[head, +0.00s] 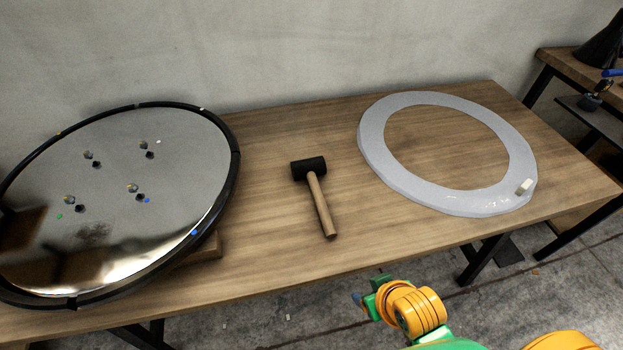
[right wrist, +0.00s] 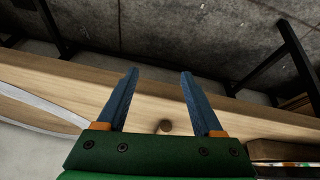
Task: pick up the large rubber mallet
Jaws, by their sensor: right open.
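The rubber mallet (head: 318,196) lies on the wooden table in the head view, with a black head towards the wall and a wooden handle pointing to the front edge. My right gripper (head: 368,296) is in front of the table's front edge, below and to the right of the handle's end, apart from the mallet. In the right wrist view its two blue fingers (right wrist: 158,88) are spread with nothing between them. A small round brown end (right wrist: 166,126), which looks like the mallet's handle end, shows beyond the gripper base between the fingers. My left gripper is not in view.
A large round black-rimmed disc (head: 237,165) is at the left of the wooden table (head: 270,240). A pale grey ring (head: 375,150) lies at the right. The table around the mallet is clear. A second bench (head: 560,62) stands at the far right.

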